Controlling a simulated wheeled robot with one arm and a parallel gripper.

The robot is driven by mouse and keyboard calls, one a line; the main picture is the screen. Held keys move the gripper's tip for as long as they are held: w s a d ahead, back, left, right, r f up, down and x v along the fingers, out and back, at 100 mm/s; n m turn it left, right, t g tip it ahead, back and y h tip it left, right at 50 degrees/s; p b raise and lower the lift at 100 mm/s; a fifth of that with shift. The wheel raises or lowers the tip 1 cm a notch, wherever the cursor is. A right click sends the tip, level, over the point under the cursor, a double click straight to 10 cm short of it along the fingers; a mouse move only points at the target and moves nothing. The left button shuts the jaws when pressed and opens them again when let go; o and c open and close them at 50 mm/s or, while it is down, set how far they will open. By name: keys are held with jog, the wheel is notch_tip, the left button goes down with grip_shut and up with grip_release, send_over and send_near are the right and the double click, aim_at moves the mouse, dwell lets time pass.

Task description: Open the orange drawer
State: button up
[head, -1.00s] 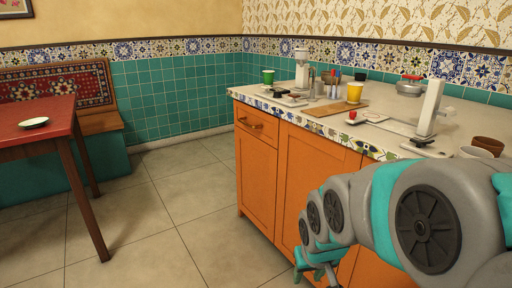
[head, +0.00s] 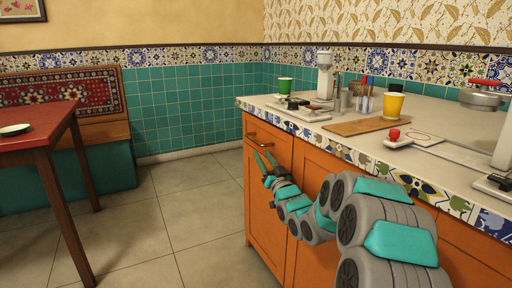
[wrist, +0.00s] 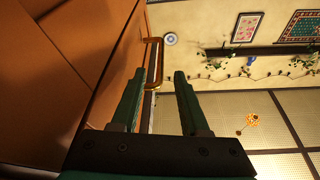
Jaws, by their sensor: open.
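The orange drawer (head: 283,150) is at the top of the cabinet's left end, under the tiled counter edge, and looks shut. Its brass bar handle (head: 260,146) is on its front. My gripper (head: 265,160) is open and empty in front of the drawer, just below the handle in the head view. In the wrist view the handle (wrist: 154,65) shows between the two finger tips, close to the left finger. Whether the fingers touch the handle I cannot tell. My wrist hides part of the cabinet front.
A red table (head: 45,125) and a bench (head: 95,160) stand left. The tiled floor (head: 190,210) between is clear.

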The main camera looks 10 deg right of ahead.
aim_at(256, 142)
jog(key=shift+t, duration=0.3)
jog(key=shift+x, duration=4)
jog(key=shift+d+r, duration=0.1)
grip_shut()
